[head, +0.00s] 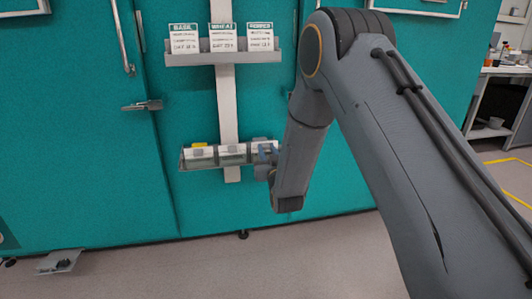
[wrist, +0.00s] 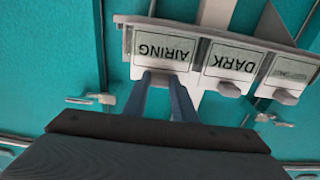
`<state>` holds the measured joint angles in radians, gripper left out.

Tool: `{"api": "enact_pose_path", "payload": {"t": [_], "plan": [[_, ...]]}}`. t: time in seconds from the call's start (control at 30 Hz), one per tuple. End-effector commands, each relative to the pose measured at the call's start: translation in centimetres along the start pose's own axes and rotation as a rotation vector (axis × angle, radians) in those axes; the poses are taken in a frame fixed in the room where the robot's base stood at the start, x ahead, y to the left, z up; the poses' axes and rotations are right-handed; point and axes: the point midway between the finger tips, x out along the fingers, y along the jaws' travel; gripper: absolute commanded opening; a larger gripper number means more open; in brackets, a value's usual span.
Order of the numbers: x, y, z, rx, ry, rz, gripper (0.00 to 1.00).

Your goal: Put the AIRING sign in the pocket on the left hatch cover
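The AIRING sign (wrist: 163,50) is a white card with a grey tab, upside down in the wrist view, in the end slot of the lower rack (head: 205,166). My gripper (wrist: 162,80) has its two blue fingers at either side of that tab; whether they press on it I cannot tell. In the head view my gripper (head: 266,160) is at the rack's right end and partly covers the sign there. The DARK sign (wrist: 231,62) stands beside AIRING, with a third sign (wrist: 291,70) beyond it. I cannot make out a pocket on a left hatch cover.
An upper shelf (head: 225,58) holds the BASIL, WHEAT and PEPPER cards above the rack. A long handle (head: 121,38) and a latch (head: 142,105) stick out from the teal doors at left. The floor (head: 200,272) in front is mostly clear.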

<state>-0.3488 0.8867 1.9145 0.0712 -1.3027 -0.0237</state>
Motion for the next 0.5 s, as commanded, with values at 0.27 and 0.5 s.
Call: {"api": "enact_pose_path", "payload": {"t": [0.27,0.5], "plan": [[0.00,-0.01,-0.02,0.000,0.000,0.000,0.01],[0.02,0.01,-0.58,0.000,0.000,0.000,0.01]]}}
